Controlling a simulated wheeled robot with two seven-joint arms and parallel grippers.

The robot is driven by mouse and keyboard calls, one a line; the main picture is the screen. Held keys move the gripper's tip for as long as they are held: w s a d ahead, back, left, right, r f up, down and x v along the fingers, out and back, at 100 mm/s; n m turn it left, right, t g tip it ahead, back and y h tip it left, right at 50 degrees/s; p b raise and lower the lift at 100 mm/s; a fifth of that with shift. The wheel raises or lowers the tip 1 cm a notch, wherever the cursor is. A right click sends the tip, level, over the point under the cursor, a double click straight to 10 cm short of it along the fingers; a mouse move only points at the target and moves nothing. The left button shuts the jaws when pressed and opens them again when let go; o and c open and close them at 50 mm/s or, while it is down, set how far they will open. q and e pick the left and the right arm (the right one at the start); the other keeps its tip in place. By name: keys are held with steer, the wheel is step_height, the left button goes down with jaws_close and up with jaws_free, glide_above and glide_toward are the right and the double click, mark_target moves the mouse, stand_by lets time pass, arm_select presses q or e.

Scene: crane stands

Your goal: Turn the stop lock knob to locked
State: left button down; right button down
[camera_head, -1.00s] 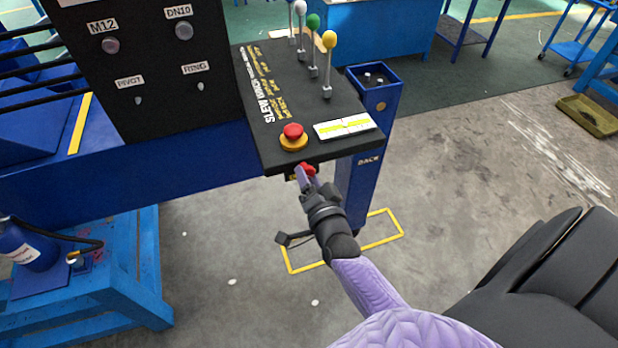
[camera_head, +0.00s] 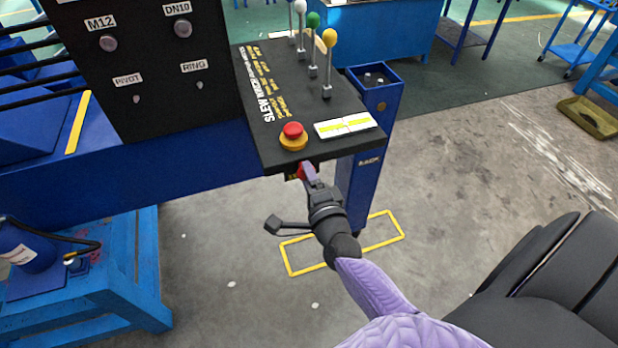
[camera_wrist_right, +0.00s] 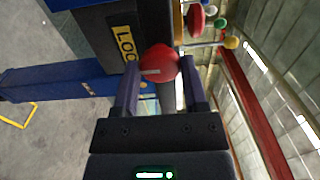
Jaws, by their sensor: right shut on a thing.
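The stop lock knob (camera_wrist_right: 160,64) is a red round knob on the front face of the black control console (camera_head: 285,158). In the right wrist view it sits between the two fingers, and a pale mark on it points left. A yellow label starting "LOC" (camera_wrist_right: 127,43) is beside it, partly hidden by the knob. My right gripper (camera_wrist_right: 160,88) is shut on the knob, one finger on each side. In the head view my right gripper (camera_head: 308,175) is at the console's front edge, and only a bit of red shows beside its finger. My left gripper is not in view.
A red emergency button (camera_head: 293,131) on a yellow base is on the console top, just above the knob. Levers with coloured balls (camera_head: 329,38) stand farther back. A blue post (camera_head: 362,185) stands right of my gripper. The floor in front is clear.

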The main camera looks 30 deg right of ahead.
stand_by(0.3)
steer(key=shift+c, duration=0.7)
jaws_free()
steer(key=v, duration=1)
